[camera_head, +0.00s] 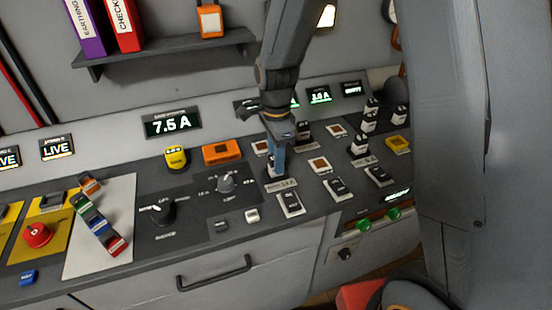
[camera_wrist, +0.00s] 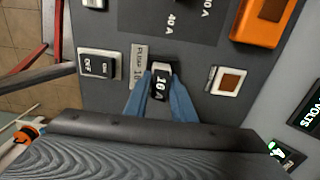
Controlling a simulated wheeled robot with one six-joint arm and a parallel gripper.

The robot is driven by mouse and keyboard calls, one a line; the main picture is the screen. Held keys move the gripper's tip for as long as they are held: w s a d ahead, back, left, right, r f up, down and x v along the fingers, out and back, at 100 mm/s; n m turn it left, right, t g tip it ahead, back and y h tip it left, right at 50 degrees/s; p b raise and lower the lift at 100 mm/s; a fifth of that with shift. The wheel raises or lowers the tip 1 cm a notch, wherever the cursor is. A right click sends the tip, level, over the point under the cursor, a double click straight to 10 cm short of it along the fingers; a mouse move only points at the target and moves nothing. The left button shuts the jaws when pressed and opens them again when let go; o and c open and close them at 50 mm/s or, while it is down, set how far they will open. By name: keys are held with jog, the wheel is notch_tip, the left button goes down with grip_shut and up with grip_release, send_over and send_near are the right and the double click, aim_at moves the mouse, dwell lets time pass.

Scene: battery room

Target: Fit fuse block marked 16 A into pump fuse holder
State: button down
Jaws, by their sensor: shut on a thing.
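My gripper (camera_head: 277,168) reaches down to the panel. In the wrist view my gripper (camera_wrist: 161,88) has its two blue fingers on either side of a dark fuse block (camera_wrist: 160,86) marked 16 A, shut on it. The block is directly beside the pump label plate (camera_wrist: 139,66), which also shows in the head view (camera_head: 281,185). The pump fuse holder is hidden under the block and fingers, so I cannot tell how deep the block sits.
An OFF rocker switch (camera_wrist: 100,64) and a square orange indicator (camera_wrist: 228,81) flank the spot. Other black-and-white blocks (camera_head: 360,146) stand to the right. A pale mat (camera_head: 90,245) at left holds several coloured pieces.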

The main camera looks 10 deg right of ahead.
jog(key=shift+f, duration=0.2)
jog(key=c, duration=1.8)
grip_release()
jog(key=shift+o, duration=0.2)
jog(key=shift+r+p, duration=4.35)
jog(key=shift+r, duration=1.2)
jog(key=s+d+f+n+t+b, duration=0.1)
jog(key=s+d+f+n+b, duration=0.2)
jog(key=s+d+n+b, duration=0.4)
jog(key=s+d+n, duration=0.3)
jog(key=s+n, duration=0.4)
jog(key=n, duration=0.1)
jog(key=shift+f+n+b, duration=0.3)
jog(key=shift+n+b, duration=0.05)
jog(key=shift+n, duration=0.05)
